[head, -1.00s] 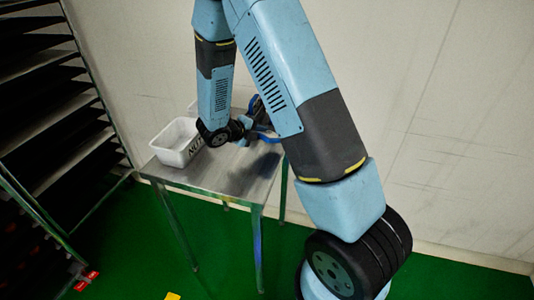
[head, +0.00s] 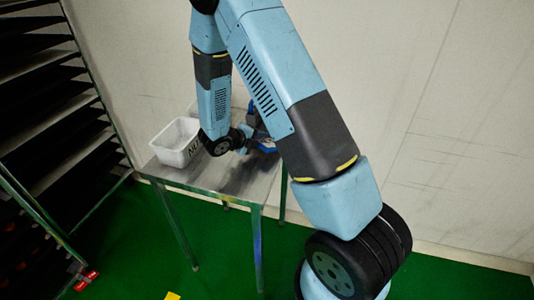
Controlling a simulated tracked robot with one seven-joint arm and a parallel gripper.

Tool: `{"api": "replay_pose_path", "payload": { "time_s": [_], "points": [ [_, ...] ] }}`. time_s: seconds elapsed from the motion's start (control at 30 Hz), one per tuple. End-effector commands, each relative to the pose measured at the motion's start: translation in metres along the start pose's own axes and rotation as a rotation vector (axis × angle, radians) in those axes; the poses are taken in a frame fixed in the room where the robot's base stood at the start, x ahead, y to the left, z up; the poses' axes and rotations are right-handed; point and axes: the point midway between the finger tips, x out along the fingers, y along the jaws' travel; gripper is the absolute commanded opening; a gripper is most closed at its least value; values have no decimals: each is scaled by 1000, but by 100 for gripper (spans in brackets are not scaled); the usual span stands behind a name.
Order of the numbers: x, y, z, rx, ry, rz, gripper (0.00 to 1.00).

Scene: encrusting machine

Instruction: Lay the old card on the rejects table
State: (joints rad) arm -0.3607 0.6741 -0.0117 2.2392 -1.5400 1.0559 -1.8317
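The rejects table (head: 215,177) is a small metal table with thin legs against the wall. My gripper (head: 266,146) is over its right part, low near the top. Only bits of its blue fingers show beside my forearm, which hides the rest. I cannot see whether it is open or shut, or whether it holds anything. No old card can be made out in this view.
A white tub (head: 177,143) with dark lettering stands on the table's left side. A dark rack of trays (head: 55,120) stands at left. A red item (head: 86,281) and a yellow item (head: 172,296) are low on the green floor. The table's front part is bare.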

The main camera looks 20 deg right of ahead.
Motion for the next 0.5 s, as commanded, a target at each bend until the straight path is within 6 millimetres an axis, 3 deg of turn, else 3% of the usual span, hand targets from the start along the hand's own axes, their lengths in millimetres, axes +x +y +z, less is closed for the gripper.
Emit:
{"api": "replay_pose_path", "payload": {
  "time_s": [0.23,0.5],
  "points": [
    [-4,0,0,0,-1,0,36],
    [-29,-1,0,1,-1,0,36]
  ]
}}
